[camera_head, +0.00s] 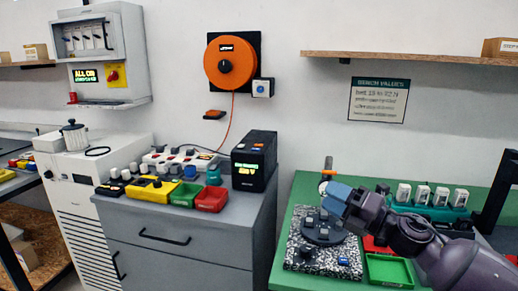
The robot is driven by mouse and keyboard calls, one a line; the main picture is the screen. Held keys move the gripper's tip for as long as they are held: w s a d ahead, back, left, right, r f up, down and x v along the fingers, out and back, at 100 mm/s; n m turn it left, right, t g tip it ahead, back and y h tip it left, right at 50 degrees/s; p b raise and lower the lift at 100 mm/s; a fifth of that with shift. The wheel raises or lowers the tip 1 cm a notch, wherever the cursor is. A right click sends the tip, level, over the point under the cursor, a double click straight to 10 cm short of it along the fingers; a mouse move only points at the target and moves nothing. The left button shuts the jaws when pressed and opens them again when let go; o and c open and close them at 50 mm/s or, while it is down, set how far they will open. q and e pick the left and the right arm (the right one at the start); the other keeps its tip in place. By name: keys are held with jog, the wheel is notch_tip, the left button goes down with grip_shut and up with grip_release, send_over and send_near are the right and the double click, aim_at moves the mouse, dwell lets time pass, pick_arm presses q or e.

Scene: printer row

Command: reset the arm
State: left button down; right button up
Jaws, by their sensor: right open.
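My right arm (425,238) comes in from the lower right over the green bench. My right gripper (334,202), with a blue-grey body, is open at its end, above a dark round fixture (322,229) on a black-and-white speckled plate (302,262). Its fingers are small and hard to make out, and I see nothing held in it. My left gripper is not in view.
A green tray (388,270) and a partly hidden red tray (374,245) lie beside the plate. A rack of white modules (442,198) stands behind the arm. A grey cabinet (235,225) to the left carries a black box (254,160) and coloured bins. A shelf (400,57) hangs above.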

jog(key=s+d+f+m+t+h, duration=0.1)
jog(key=s+d+f+m+h, duration=0.2)
jog(key=f+m, duration=0.45)
jog(key=s+d+f+m+t+h, duration=0.2)
jog(key=s+f+m+h, duration=0.2)
jog(key=f+m+h, duration=0.4)
jog(key=s+d+f+m+t+h, duration=0.1)
jog(key=s+d+f+m+h, duration=0.15)
jog(key=f+m, duration=0.5)
jog(key=s+d+f+m+g+h, duration=0.1)
jog(key=s+f+m, duration=0.2)
jog(key=s+f, duration=0.2)
jog(key=s+d+f+m+g+h, duration=0.1)
jog(key=s+f, duration=0.4)
jog(key=s, duration=0.5)
jog(key=s+d+f+m+g+h, duration=0.1)
jog(key=s+f+m, duration=0.3)
jog(key=s, duration=0.4)
jog(key=shift+s+d+f+m+g, duration=0.25)
jog(key=shift+f+m+g, duration=0.15)
jog(key=shift+g, duration=0.5)
